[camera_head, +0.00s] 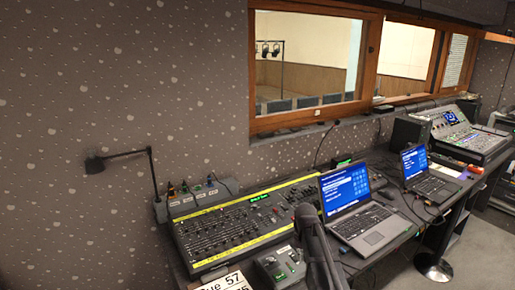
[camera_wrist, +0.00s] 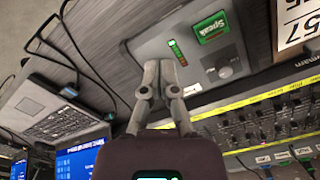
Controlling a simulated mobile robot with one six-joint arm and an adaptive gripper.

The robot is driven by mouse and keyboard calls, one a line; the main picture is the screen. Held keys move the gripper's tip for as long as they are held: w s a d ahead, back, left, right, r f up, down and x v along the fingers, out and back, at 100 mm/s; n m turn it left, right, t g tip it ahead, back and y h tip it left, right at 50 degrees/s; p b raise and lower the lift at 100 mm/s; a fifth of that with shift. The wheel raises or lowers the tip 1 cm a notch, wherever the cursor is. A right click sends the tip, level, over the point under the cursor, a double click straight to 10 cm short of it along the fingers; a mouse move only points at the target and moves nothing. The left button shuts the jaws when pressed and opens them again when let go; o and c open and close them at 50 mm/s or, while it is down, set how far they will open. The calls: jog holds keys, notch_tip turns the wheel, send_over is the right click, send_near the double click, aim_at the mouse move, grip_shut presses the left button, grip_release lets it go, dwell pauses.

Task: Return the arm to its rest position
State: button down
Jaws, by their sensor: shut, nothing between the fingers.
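My gripper (camera_wrist: 160,66) shows in the wrist view with its two grey fingers together and nothing between them. It is in front of a grey box (camera_wrist: 203,60) with a green "Speak" button and a small row of lights. Contact between fingertips and box cannot be made out. The box also shows in the head view (camera_head: 281,266), low in the picture. Beside it, a dark upright shape looks like part of my arm; no fingers can be made out there. The fader console (camera_head: 232,226), with a yellow strip, lies behind the box and also shows in the wrist view (camera_wrist: 268,125).
An open laptop (camera_head: 352,205) stands right of the console, with a second laptop (camera_head: 428,173) and a mixer (camera_head: 463,133) farther right. A desk lamp (camera_head: 125,157) stands at the left. Cables lie on the desk. A stool (camera_head: 433,264) is on the floor at the right.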

jog(key=s+r+p, duration=0.1)
jog(key=s, duration=1.6)
jog(key=shift+r, duration=0.4)
notch_tip(320, 180, up, 5)
jog(key=m+p, duration=0.5)
jog(key=m, duration=0.7)
send_over(296, 258)
jog(key=shift+f, duration=0.1)
jog(key=shift+f, duration=0.15)
notch_tip(296, 258, down, 14)
jog(key=b, duration=1.3)
jog(key=shift+b, duration=0.4)
